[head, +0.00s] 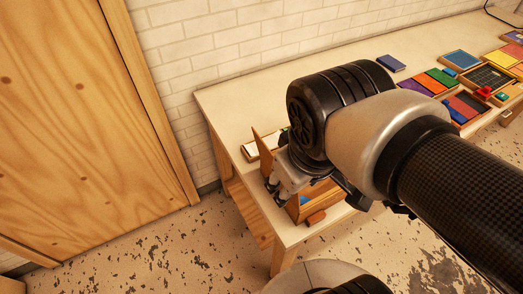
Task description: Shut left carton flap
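A brown carton (318,208) stands near the front left corner of the table, largely hidden behind my arm. A brown upright panel (262,142), which looks like a raised flap, stands at its left back side. My gripper (274,192) hangs at the left side of the carton, in front of and below this panel. Its dark fingertips are small and partly covered, so whether it is open or shut, or touches the carton, cannot be told. The carton's other flaps and most of its inside are hidden.
The pale table (235,100) is bare along its back left. Flat trays with coloured pieces (470,105) and a dark blue block (391,63) lie at the right. A white-topped item (252,150) lies beside the carton. A wooden door (80,110) is at left.

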